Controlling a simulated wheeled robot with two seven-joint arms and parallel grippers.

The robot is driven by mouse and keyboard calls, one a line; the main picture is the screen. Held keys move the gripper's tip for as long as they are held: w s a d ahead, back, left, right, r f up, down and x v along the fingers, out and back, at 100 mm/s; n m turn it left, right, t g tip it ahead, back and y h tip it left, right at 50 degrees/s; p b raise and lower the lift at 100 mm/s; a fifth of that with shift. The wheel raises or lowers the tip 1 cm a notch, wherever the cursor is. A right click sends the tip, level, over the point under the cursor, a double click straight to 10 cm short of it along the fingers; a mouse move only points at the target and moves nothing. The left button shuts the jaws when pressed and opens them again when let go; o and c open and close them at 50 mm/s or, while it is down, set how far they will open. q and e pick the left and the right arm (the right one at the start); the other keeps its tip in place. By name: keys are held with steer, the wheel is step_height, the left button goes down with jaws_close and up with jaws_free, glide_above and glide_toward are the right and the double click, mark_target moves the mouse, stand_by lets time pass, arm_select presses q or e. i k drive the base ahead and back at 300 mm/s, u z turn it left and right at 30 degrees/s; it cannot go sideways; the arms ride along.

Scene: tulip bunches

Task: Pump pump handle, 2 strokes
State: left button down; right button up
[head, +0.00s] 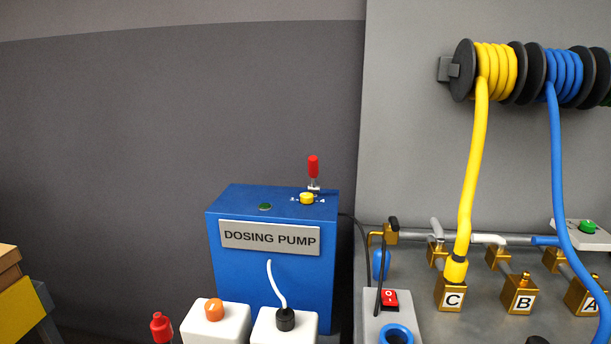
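A blue box labelled DOSING PUMP (236,279) stands in the middle of the head view. A small upright lever with a red grip (314,166) rises from its top, near the back right edge; it looks like the pump handle. A yellow knob (307,198) with markings around it sits just in front of the lever, and a dark green button (265,206) is to its left. Neither of my grippers shows in this view.
White containers with an orange cap (214,309) and a black cap (285,319) stand before the pump. A red-topped item (160,327) is at lower left. Right, a yellow hose (471,165) reaches block C (451,297); a blue hose (557,165) hangs beside it.

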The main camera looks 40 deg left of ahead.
mark_target(313, 171)
steer(key=u, duration=1.85)
steer(key=k, duration=0.85)
steer(key=z, duration=1.45)
steer(key=i, duration=0.55)
